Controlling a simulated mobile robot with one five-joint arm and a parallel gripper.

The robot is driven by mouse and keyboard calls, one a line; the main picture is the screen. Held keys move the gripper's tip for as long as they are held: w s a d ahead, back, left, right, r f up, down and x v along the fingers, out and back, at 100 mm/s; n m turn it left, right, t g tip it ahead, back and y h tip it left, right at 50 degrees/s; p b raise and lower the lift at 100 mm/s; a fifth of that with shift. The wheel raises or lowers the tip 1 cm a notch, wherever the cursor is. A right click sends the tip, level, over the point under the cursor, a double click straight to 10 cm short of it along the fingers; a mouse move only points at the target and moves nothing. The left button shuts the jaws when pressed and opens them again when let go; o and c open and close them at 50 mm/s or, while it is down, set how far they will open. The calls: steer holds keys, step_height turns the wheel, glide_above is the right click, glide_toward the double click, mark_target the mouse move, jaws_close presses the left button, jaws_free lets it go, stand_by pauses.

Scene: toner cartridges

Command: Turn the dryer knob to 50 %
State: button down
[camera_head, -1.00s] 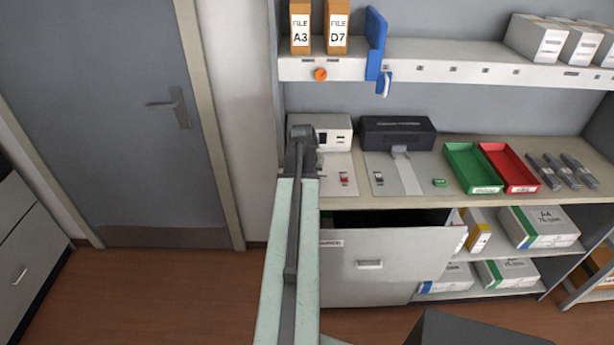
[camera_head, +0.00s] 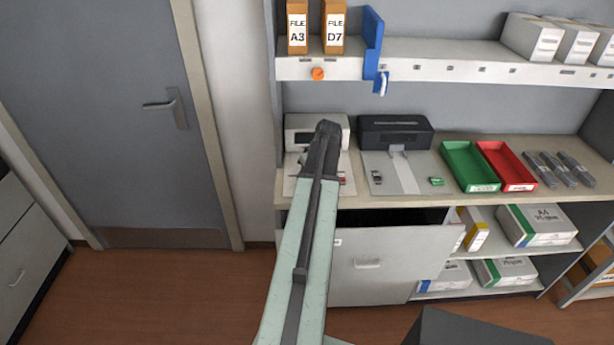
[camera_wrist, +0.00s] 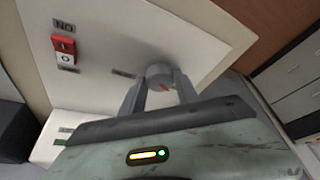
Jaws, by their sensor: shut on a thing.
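The dryer knob (camera_wrist: 158,71) is a small round grey knob with a red mark, on a white panel (camera_wrist: 105,35) in the wrist view. My gripper (camera_wrist: 162,79) has a finger on each side of the knob and is shut on it. The scale around the knob cannot be read. A red rocker switch (camera_wrist: 63,47) with an upside-down label sits on the same panel. In the head view my arm hides the knob and my fingers, in front of a white box-shaped machine (camera_head: 300,131).
Right of my arm stand a black printer-like machine (camera_head: 395,130), a green tray (camera_head: 468,180) and a red tray (camera_head: 503,160). A grey drawer (camera_head: 385,270) stands open below the counter.

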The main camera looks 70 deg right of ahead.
steer(key=shift+s+d+n, duration=0.15)
steer(key=shift+s+n, duration=0.05)
steer(key=shift+n, duration=0.4)
steer(key=c, duration=0.9)
jaws_free()
steer(key=shift+r, duration=0.2)
steer(key=p+v, duration=0.7)
steer(key=shift+s+r, duration=0.15)
steer(key=shift+s, duration=0.05)
